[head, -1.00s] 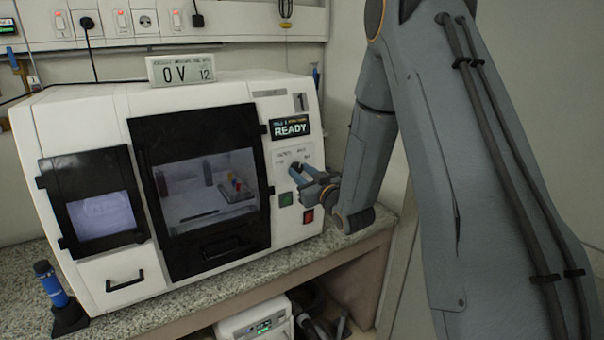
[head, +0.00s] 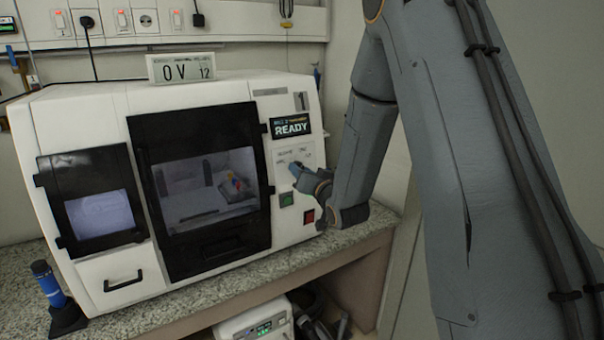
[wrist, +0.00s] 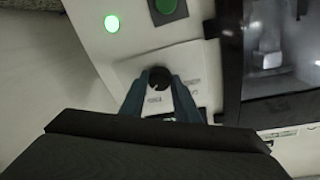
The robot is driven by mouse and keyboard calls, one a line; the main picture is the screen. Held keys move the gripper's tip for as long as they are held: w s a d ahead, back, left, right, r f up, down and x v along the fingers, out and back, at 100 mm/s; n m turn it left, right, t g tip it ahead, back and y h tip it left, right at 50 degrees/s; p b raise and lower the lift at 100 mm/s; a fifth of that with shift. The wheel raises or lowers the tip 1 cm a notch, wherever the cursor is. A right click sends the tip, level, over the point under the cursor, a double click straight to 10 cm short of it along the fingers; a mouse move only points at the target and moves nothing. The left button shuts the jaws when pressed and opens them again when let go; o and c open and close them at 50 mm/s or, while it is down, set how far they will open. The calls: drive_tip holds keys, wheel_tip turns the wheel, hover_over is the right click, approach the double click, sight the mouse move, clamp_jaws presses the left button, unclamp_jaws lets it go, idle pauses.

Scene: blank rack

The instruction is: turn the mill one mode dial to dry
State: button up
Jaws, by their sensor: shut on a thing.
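The mill (head: 92,128) is a white machine on the counter, marked 1, with a small screen (head: 289,126) reading READY. Its mode dial (wrist: 159,78) is a small dark round knob on a white labelled plate, seen in the wrist view. My gripper (wrist: 160,88) is shut on the dial, one blue-grey finger on each side of it. In the head view my gripper (head: 297,168) is at the plate below the screen and mostly hides the dial. The dial's labels are too small to read, so its setting cannot be told.
A green button (head: 287,199) and a red switch (head: 309,216) sit just below the dial. The dark-framed window door (head: 199,122) is left of it. A display reading 0V (head: 181,67) stands on top. A blue-handled tool (head: 48,284) stands on the counter at left.

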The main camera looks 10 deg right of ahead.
drive_tip(key=shift+m, duration=0.6)
drive_tip(key=o, duration=1)
drive_tip(key=shift+o, duration=0.2)
drive_tip(key=shift+s, duration=0.1)
drive_tip(key=s+d+b, duration=0.1)
drive_tip(key=s+b, duration=0.1)
drive_tip(key=s, duration=0.5)
drive_tip(key=shift+s+d+r, duration=0.15)
drive_tip(key=shift+s+r, duration=0.1)
drive_tip(key=shift+r, duration=0.1)
